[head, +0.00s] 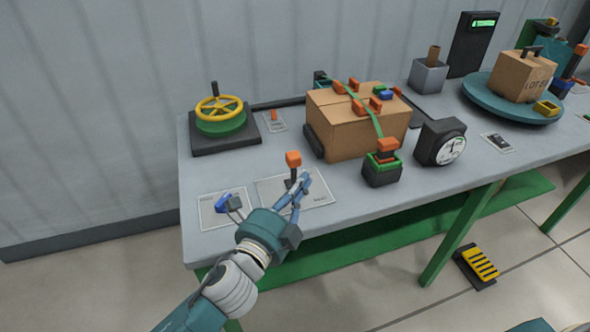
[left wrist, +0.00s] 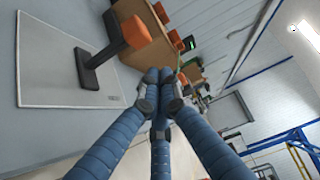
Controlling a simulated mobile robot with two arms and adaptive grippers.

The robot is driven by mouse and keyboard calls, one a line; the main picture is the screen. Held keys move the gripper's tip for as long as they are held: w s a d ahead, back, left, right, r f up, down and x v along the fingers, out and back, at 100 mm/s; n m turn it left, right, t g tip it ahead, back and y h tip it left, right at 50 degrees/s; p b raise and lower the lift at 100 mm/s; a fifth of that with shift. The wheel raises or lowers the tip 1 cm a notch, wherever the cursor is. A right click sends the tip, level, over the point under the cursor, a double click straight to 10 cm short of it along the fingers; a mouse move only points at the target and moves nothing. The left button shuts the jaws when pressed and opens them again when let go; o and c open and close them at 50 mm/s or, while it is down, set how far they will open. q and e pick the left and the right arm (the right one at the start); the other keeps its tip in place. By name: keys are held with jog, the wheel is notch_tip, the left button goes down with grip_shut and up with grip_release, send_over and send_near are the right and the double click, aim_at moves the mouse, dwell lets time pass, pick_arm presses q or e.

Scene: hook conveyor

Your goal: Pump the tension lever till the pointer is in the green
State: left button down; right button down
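A black gauge (head: 440,142) with a round white dial stands right of the strapped box; its pointer is too small to read. In front of the box is a green and black block with an orange-topped handle (head: 387,146), which looks like the tension lever. My left gripper (head: 305,183) is left of it, above a white plate, beside a small upright orange-knobbed stick (head: 293,161). That stick also shows in the left wrist view (left wrist: 130,32), apart from the fingers. The left fingertips (left wrist: 160,88) are together with nothing visible between them. My right gripper is out of view.
A cardboard box (head: 345,130) with a green strap and orange clips stands mid-table. A yellow handwheel (head: 220,108) is at the back left, a blue switch (head: 222,203) at the front left. A turntable (head: 490,97) is at the right, a yellow-ribbed pedal (head: 478,266) on the floor.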

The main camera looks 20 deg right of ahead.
aim_at(295, 172)
pick_arm(q)
jog(key=shift+w+a, duration=0.1)
jog(key=shift+w, duration=1.85)
jog(key=shift+p, duration=0.35)
